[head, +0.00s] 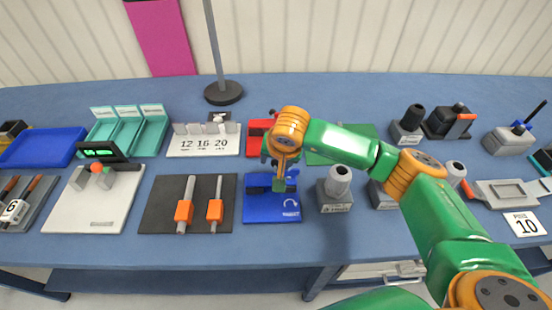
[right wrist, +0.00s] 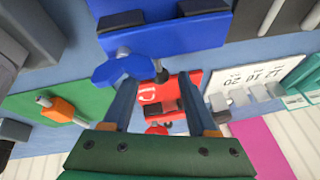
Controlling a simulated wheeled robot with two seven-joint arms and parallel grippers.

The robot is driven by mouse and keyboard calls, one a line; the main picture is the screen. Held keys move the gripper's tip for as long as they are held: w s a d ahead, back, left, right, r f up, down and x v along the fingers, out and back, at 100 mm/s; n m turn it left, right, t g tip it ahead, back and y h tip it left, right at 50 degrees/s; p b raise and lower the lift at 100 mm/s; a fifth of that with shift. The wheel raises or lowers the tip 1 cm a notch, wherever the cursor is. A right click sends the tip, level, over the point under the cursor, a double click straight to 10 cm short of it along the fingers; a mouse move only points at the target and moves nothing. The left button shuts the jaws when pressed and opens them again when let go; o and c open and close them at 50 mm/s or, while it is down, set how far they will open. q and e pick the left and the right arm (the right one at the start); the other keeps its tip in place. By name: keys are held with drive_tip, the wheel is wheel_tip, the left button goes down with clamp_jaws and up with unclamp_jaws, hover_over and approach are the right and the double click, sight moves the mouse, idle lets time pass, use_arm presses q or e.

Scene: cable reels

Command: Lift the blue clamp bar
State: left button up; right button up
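The blue clamp station (head: 272,208) is a blue plate with a white curved arrow, on the table in the middle of the head view. Its upper part is partly hidden by my right gripper (head: 279,182), which points down over it. In the right wrist view the blue plate (right wrist: 165,38) is at the top, with dark pieces on it and a lobed blue part (right wrist: 122,69) at its edge. The clamp bar itself cannot be told apart clearly. My right gripper (right wrist: 157,82) has its two fingers apart with nothing held between them. My left gripper is out of view.
A red station (head: 257,127) stands just behind, and a green mat (head: 325,155) behind right. A dark board (head: 160,215) with orange-clamped rods lies left. A grey weight (head: 337,182) stands close on the right. A pole on a black base (head: 223,93) stands at the back.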

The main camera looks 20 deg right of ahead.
clamp_jaws()
drive_tip(key=shift+r, duration=0.1)
idle(1.2)
